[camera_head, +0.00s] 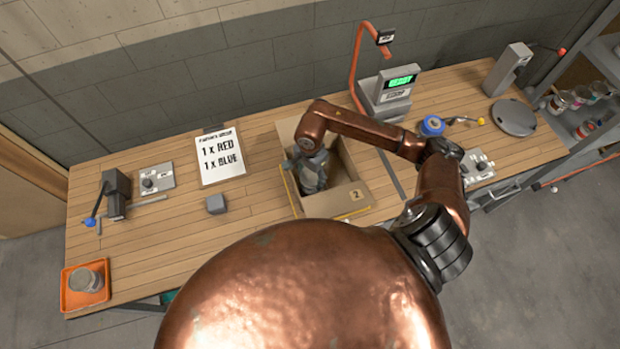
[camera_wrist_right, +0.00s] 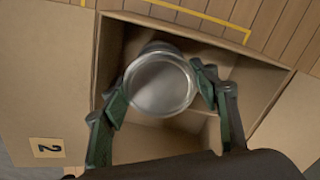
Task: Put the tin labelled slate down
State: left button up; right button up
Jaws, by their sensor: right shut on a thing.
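In the right wrist view, a round tin (camera_wrist_right: 160,84) with a shiny metal top sits between the two fingers of my right gripper (camera_wrist_right: 160,92). The gripper is shut on it. The tin is inside or over the open cardboard box (camera_wrist_right: 133,146), whose floor and walls show around it. No label on the tin can be read. In the head view, my right gripper (camera_head: 311,178) reaches down into the box (camera_head: 354,197), and the tin is hidden by the gripper and arm. My left gripper is not in view.
The box flap bears the number 2. Another tin (camera_head: 86,280) stands in an orange tray (camera_head: 70,297) at the bench's front left. A small grey block (camera_head: 216,204) and a notice (camera_head: 219,157) lie left of the box. A scale (camera_head: 391,92) stands behind it.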

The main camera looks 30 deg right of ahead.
jog(key=f, duration=0.3)
jog(key=shift+w, duration=0.35)
jog(key=shift+s+r, duration=0.1)
jog(key=shift+s, duration=0.1)
jog(key=o, duration=1)
jog(key=shift+f, duration=0.25)
jog(key=shift+c, duration=0.2)
jog(key=o, duration=0.5)
jog(key=shift+r, duration=0.1)
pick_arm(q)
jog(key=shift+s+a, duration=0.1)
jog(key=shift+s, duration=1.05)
